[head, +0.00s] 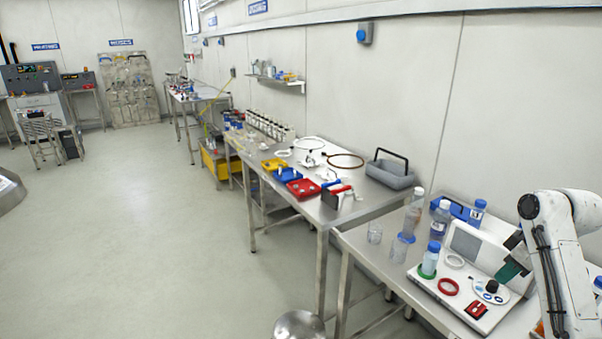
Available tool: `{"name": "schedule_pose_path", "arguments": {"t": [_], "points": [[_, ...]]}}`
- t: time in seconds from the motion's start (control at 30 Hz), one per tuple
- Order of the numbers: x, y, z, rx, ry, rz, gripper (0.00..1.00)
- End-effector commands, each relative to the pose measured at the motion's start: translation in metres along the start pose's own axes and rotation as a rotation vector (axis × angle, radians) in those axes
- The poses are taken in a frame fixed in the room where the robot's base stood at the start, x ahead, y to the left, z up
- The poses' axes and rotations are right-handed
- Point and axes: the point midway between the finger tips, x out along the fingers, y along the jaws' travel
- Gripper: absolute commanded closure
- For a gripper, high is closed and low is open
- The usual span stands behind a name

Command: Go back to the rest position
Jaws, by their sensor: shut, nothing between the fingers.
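My white arm (567,266), with black cables along it, stands at the right edge of the head view, bent at a joint near the top. It rises in front of the right end of the near bench (368,261). I cannot make out my gripper or its fingertips anywhere in this view. A dark green piece (510,271) shows beside the arm, above the white instrument; I cannot tell what it belongs to.
A second bench (322,215) bears red and yellow trays. A round stool (299,325) stands at the bottom. The floor (130,240) at left is clear.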

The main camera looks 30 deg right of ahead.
Motion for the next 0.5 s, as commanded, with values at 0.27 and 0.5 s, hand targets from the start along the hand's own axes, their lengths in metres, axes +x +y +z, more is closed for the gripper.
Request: {"name": "schedule_pose_path", "arguments": {"t": [0.27,0.5], "points": [[0.048,-0.061,-0.022,0.005,0.024,-0.050,1.00],[0.129,-0.202,-0.026,0.062,0.027,-0.133,1.00]]}}
